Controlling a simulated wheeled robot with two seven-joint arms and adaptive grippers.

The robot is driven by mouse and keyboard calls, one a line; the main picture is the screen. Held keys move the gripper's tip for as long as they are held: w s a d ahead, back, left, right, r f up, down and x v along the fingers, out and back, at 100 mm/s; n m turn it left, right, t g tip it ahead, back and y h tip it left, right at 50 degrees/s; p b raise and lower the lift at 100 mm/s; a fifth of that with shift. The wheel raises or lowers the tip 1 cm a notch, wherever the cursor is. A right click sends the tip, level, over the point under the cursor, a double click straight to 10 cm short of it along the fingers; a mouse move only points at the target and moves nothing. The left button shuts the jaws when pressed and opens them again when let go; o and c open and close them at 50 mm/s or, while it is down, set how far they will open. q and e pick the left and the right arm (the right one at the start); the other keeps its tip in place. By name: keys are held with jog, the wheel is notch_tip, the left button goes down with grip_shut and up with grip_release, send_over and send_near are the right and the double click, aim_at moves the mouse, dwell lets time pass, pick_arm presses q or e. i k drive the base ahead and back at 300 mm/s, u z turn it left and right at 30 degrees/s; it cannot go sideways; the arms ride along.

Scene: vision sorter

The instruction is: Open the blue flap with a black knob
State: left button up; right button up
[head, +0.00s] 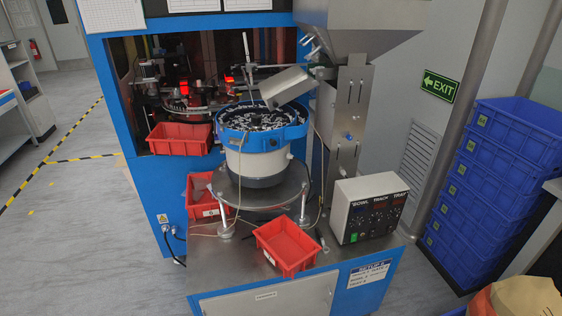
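I cannot make out a blue flap with a black knob. The blue sorter machine (104,75) has a tall frame at the left and an open bay. Below its worktop is a pale cabinet front (275,300) with a small label, cut off by the bottom edge. A blue-rimmed bowl feeder (255,160) full of small dark and light parts stands on a round plate on the worktop. Neither of my grippers is in the head view.
Red trays sit in the bay (180,139), on the worktop's left (203,197) and at its front (287,247). A control box (368,208) stands at the right. Stacked blue crates (490,185) line the right side. The floor at left (90,240) is clear.

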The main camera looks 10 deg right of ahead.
aim_at(272, 142)
jog(key=z, duration=0.75)
jog(key=i, duration=1)
jog(key=u, duration=0.2)
